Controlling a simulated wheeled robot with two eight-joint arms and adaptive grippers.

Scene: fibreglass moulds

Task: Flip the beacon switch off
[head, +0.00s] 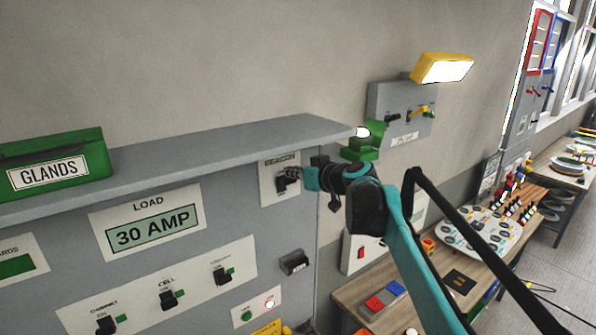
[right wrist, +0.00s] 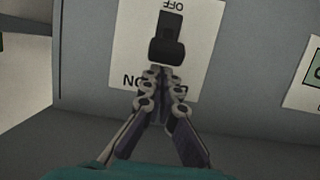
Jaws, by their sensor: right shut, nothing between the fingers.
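A black lever switch (head: 281,184) sits on a white plate (head: 268,203) near the right edge of the grey cabinet front. The small heading on the plate is not clearly readable in the head view. In the right wrist view the switch (right wrist: 170,40) shows large, with OFF upside down beyond it and ON partly hidden by my fingers. My right gripper (head: 292,175) is shut and empty, its fingertips (right wrist: 163,75) close in front of the lever's thick end. I cannot tell whether they touch. My left gripper is not in view.
A lower plate (head: 160,288) carries several similar black switches. A lit yellow lamp (head: 442,68) is on the wall above another switch box (head: 385,103).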

